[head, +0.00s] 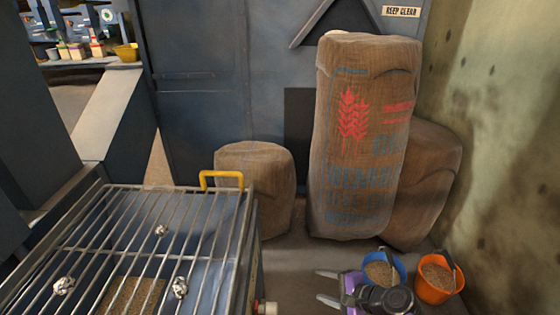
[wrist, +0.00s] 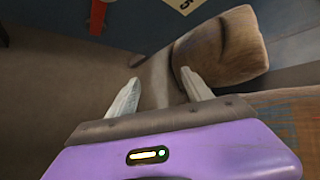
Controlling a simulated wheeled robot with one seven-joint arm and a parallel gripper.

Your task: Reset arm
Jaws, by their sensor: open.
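My gripper (head: 328,286) is at the bottom right of the head view, its two pale fingers apart and pointing left. Nothing is between them. In the wrist view my gripper (wrist: 160,88) shows its purple body and two spread fingers over bare floor, with a sack (wrist: 220,48) beyond the right finger. In the head view it is in front of the tall sack (head: 350,190) and left of the blue bucket (head: 397,262), which my wrist partly covers.
A metal grate (head: 95,235) with a yellow handle (head: 222,174) and several crumpled silvery lumps fills the lower left. A short sack (head: 255,180) stands behind it. An orange bucket (head: 436,290) of grain is at the right by the wall (head: 500,150). Some floor is clear between grate and gripper.

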